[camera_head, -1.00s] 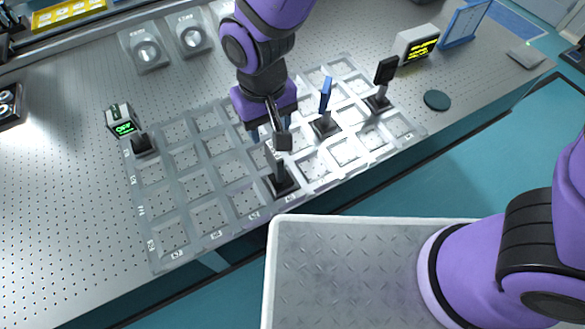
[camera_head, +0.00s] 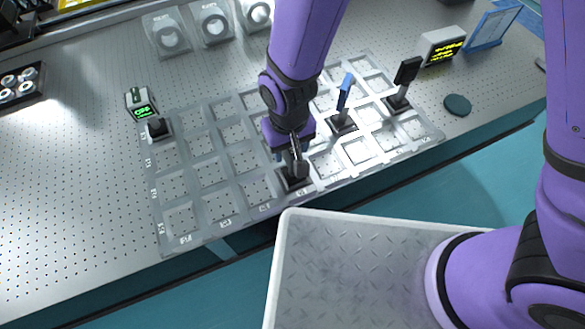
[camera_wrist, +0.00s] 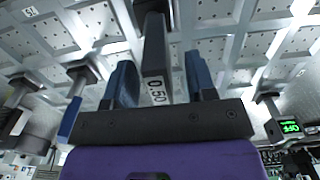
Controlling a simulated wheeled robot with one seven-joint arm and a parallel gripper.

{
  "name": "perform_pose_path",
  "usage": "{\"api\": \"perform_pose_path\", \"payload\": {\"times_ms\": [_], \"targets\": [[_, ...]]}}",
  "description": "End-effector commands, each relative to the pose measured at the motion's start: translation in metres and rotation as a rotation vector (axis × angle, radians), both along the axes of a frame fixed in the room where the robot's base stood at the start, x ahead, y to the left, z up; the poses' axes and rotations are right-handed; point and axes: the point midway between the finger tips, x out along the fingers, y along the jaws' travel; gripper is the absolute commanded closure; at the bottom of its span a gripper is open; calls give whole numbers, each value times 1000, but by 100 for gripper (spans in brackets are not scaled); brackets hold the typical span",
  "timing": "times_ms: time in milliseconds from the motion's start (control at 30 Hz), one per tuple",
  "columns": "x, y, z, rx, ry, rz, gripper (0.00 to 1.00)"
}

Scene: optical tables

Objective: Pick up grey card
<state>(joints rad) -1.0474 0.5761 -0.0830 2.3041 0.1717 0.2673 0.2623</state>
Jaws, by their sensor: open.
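The grey card (camera_head: 297,166) stands upright on a dark base in a front cell of the grid tray, partly hidden by my gripper in the head view. In the wrist view the grey card (camera_wrist: 155,50) shows a "0.50" label and stands between my two blue fingers. My gripper (camera_wrist: 160,66) is open around it, with a gap visible on each side. In the head view my gripper (camera_head: 287,152) is right at the card, over the tray.
A blue card (camera_head: 344,92) and a black card (camera_head: 407,72) stand in cells to the right. A small box with a green display (camera_head: 140,104) is at the left. The grid tray (camera_head: 172,190) has several empty cells. A dark disc (camera_head: 457,104) lies right of it.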

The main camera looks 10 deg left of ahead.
Motion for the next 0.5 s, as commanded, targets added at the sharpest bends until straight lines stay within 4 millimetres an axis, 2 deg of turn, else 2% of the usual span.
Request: {"api": "perform_pose_path", "payload": {"times_ms": [100, 333, 367, 500], "targets": [[0, 0, -7, 0, 0, 0, 49], [0, 0, -7, 1, -1, 0, 49], [0, 0, -7, 1, -1, 0, 51], [0, 0, -7, 1, -1, 0, 83]]}}
